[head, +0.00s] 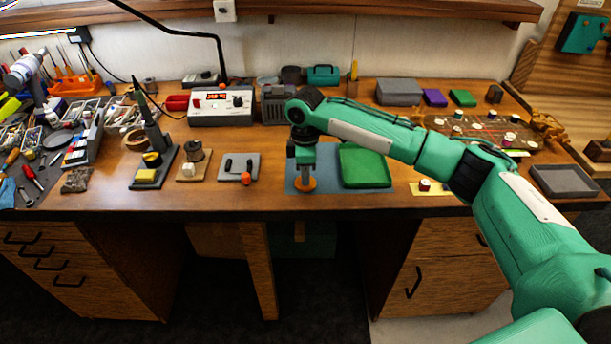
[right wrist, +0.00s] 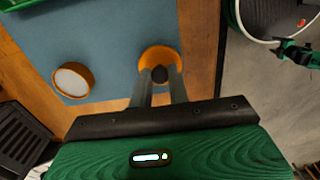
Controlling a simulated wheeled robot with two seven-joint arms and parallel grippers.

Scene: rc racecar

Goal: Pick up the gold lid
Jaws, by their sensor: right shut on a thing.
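The gold lid (head: 306,184) is an orange-gold disc at the near left part of the blue-grey mat (head: 327,183). In the right wrist view the lid (right wrist: 160,60) shows a dark knob in its middle, between the fingertips. My right gripper (head: 305,176) points down from above and is shut on this knob. Whether the lid touches the mat or is slightly raised, I cannot tell. A round gold container with a whitish top (right wrist: 72,80) stands on the mat apart from the lid in the right wrist view. My left gripper is not in view.
A green tray (head: 364,166) lies on the mat right of my gripper. A control box with a red display (head: 221,106) stands behind. The bench's front edge (head: 300,211) is close to the lid.

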